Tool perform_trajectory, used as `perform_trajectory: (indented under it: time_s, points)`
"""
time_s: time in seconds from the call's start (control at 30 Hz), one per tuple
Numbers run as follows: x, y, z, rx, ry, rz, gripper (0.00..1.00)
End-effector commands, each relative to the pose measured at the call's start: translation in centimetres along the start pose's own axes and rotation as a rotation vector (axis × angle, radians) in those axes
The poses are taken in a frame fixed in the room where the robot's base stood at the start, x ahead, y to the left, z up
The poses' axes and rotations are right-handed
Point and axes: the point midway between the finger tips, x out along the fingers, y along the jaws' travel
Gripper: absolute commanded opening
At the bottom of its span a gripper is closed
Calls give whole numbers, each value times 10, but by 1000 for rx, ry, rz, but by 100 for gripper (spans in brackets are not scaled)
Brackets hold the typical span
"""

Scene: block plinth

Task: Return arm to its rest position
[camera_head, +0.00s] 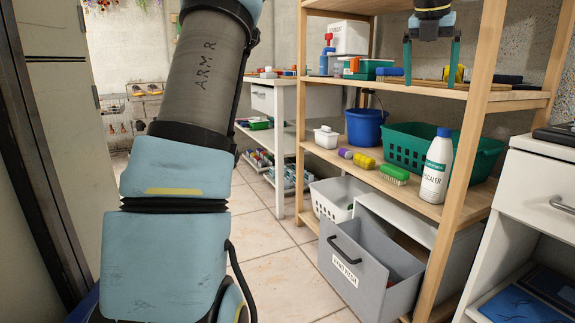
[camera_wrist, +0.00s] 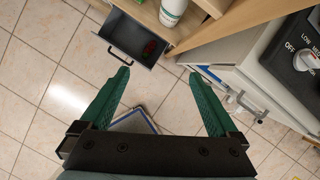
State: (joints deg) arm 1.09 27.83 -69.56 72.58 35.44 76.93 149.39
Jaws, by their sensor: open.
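My gripper (camera_head: 431,65) hangs at the upper right in the head view, fingers pointing down, in front of the wooden shelf's upper part. Its two green fingers are spread apart with nothing between them. In the wrist view my gripper (camera_wrist: 158,85) is also open, with tiled floor showing between the fingers. My arm, marked "ARM R", fills the left middle of the head view. Its link between there and the gripper is out of the frame.
A wooden shelf (camera_head: 487,60) holds a white bottle (camera_head: 437,166), a green basket (camera_head: 409,148) and a blue bucket (camera_head: 365,127). A grey drawer bin (camera_head: 366,278) stands open below. A white cabinet (camera_head: 532,190) is at right. Tiled floor (camera_head: 270,245) is clear in the middle.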

Motion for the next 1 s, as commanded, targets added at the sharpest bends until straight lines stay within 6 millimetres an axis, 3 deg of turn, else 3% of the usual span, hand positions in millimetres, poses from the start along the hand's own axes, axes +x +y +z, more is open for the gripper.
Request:
perform_trajectory:
  time_s: [0.37, 0.57, 0.8, 1.0]
  points:
    - [52, 18, -34, -363, 50, 65, 96]
    - [96, 49, -75, -751, 80, 133, 96]
    - [152, 125, -167, -1575, 72, 265, 96]
    - [172, 186, -259, -2350, -10, 358, 96]
